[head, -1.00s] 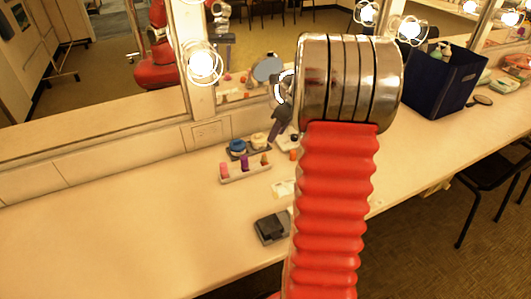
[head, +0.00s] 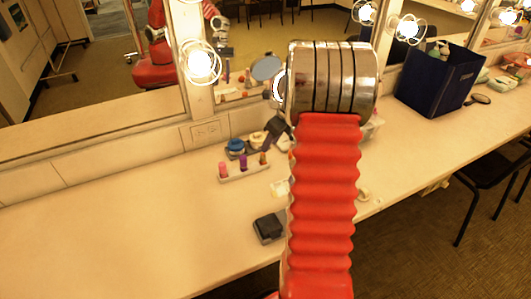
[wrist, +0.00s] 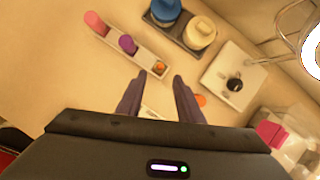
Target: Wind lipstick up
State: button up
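A pale lipstick rack (head: 235,178) stands on the counter below the mirror, and it also shows in the wrist view (wrist: 146,59). It holds a pink lipstick (wrist: 96,22), a purple lipstick (wrist: 128,44) and an orange-brown one (wrist: 159,66) in a row. In the wrist view my gripper (wrist: 159,77) is open and empty. Its two dark fingers point toward the orange-brown end of the rack, with that lipstick just beyond the fingertips. I cannot tell the remaining distance. In the head view my metal wrist hides part of the gripper.
A blue jar (wrist: 165,10) and a cream jar (wrist: 199,32) stand on a dark tray behind the rack. A white plate with a black knob (wrist: 234,84) lies to their right. A black box (head: 268,228) sits nearer the front edge. The counter's left side is clear.

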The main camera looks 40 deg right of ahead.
aim_at(263, 156)
jog(key=x, duration=0.7)
jog(key=shift+f, duration=0.15)
jog(key=shift+c, duration=0.6)
